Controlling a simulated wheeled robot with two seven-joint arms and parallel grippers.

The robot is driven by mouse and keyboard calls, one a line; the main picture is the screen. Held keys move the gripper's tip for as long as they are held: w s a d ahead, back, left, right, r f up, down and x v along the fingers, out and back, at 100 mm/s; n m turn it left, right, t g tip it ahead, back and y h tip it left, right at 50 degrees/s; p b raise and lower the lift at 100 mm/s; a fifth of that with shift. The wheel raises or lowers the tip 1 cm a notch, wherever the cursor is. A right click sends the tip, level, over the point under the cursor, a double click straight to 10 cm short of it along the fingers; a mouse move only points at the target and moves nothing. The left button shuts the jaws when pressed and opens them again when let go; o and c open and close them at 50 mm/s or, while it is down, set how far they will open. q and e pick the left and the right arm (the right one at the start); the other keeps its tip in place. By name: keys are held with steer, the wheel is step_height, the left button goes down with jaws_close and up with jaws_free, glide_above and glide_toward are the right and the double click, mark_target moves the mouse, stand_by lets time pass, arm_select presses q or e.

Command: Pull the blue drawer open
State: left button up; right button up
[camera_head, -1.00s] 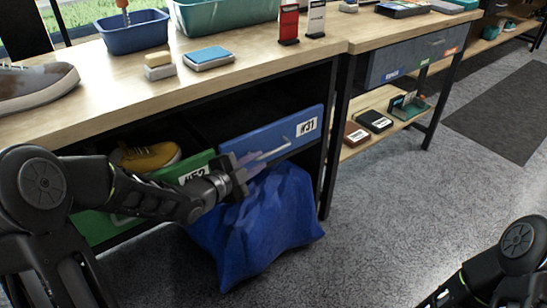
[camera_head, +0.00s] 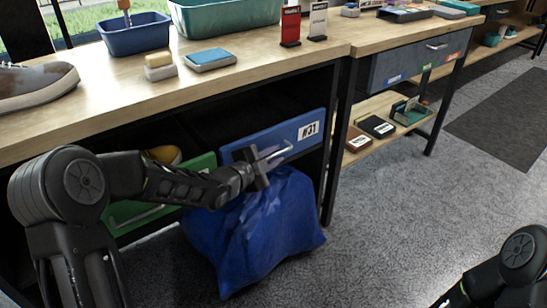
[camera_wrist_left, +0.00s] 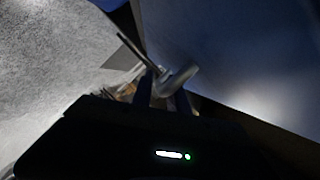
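The blue drawer (camera_head: 240,154), labelled #31, sits under the workbench; its front also shows large and dark in the left wrist view (camera_wrist_left: 235,60). Its metal bar handle (camera_head: 279,151) sticks out from the front. My left gripper (camera_head: 265,168) is at the left part of this handle. In the left wrist view the two fingers (camera_wrist_left: 163,97) stand apart with a gap between them, and the handle's curved end (camera_wrist_left: 180,78) is at their tips. Dim light hides whether they touch it. My right arm shows at the lower right, its gripper out of view.
A green drawer (camera_head: 196,166) is left of the blue one, partly behind my arm. A blue bag (camera_head: 262,238) stands on the floor just below the handle. A table leg (camera_head: 336,150) is close on the right. Grey floor (camera_head: 400,220) is clear to the right.

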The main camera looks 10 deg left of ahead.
arm_select(q)
steer(key=shift+c, duration=0.4)
jaws_close()
stand_by(1.0)
